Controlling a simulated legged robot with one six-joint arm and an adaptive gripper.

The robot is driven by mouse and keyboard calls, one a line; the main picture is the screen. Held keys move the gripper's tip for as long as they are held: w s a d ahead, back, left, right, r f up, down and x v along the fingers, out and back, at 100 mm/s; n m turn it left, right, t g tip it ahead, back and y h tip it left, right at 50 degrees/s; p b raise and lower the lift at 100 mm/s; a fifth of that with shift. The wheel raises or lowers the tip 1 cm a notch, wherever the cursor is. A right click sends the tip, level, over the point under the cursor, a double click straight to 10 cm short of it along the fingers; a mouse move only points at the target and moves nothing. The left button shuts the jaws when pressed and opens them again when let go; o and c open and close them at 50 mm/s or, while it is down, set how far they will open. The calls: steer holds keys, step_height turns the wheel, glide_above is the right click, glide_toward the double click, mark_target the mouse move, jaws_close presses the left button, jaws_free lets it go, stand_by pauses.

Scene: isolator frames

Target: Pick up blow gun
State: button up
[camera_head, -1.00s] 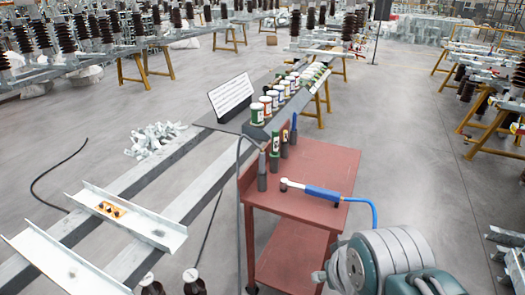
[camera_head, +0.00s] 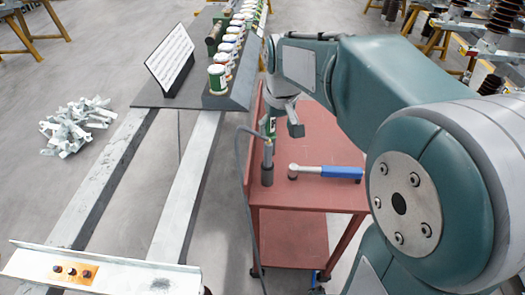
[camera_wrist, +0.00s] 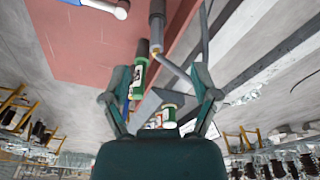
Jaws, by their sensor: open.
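A blue-handled tool with a pale head (camera_head: 330,171) lies flat on the top. I cannot tell for sure which is the blow gun. My gripper (camera_head: 282,125) is above the cart's far left part, behind the upright tool in the picture. In the wrist view my gripper (camera_wrist: 158,78) has its fingers spread, with a green-labelled bottle (camera_wrist: 140,75) showing between them. The upright tool (camera_wrist: 157,12) also shows there.
A dark bench with a row of cans (camera_head: 217,80) and a white sign board (camera_head: 170,57) stands beyond the cart. Long metal rails (camera_head: 185,200) run along the left. A scrap pile (camera_head: 75,125) lies on the floor. The cart's front top is mostly clear.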

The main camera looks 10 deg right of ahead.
steer(key=g, duration=0.2)
glide_above(268, 154)
steer(key=w, duration=0.1)
steer(key=shift+n, duration=0.3)
steer(key=f, duration=0.6)
steer(key=shift+w+d, duration=0.1)
steer(key=shift+d, duration=0.1)
steer(key=shift+w+a+f, duration=0.1)
steer(key=shift+w+f, duration=0.15)
steer(key=f, duration=0.4)
steer(key=shift+a+f, duration=0.4)
steer(key=shift+d+f, duration=0.25)
steer(key=shift+f, duration=0.35)
steer(key=f, duration=0.4)
steer(key=shift+s+d+f, duration=0.15)
steer(key=shift+d+f, duration=0.1)
steer(key=shift+a+f, duration=0.1)
steer(key=shift+f, duration=0.15)
jaws_close()
